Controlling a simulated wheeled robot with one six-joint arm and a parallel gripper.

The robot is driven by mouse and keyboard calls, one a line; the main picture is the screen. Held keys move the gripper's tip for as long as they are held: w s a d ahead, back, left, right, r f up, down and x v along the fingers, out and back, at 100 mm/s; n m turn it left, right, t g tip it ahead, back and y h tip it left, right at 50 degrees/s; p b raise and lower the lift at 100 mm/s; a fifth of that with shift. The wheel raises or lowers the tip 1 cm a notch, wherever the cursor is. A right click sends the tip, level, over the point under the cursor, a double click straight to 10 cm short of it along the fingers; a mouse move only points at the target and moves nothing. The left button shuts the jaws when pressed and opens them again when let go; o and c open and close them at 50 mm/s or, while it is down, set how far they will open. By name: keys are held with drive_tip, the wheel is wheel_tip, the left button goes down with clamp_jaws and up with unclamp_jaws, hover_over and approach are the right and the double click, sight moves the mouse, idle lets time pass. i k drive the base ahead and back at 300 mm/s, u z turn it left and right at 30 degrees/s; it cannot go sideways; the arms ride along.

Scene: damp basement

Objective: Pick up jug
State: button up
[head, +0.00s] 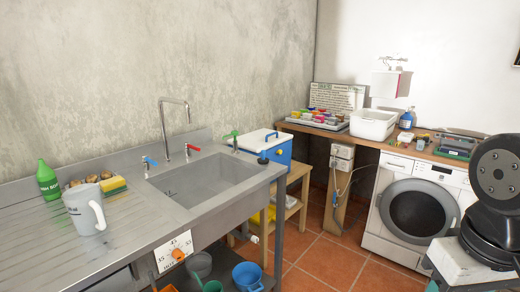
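A pale grey-white jug (84,210) with a handle on its right side stands upright on the ribbed metal drainboard (130,225) at the left of the sink. Nothing touches it from above. My gripper is not in view. Only dark and white parts of my own body show at the right edge.
A green bottle (48,181), a sponge (113,186) and several brown lumps stand behind the jug. The sink basin (205,180), tap (167,130) and blue-and-white cooler (266,146) are to its right. Below are several buckets (248,276). A washing machine (418,205) stands right; tiled floor between is clear.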

sight(83, 205)
drive_tip(key=u, duration=1.15)
drive_tip(key=i, duration=1.3)
drive_tip(key=u, duration=0.5)
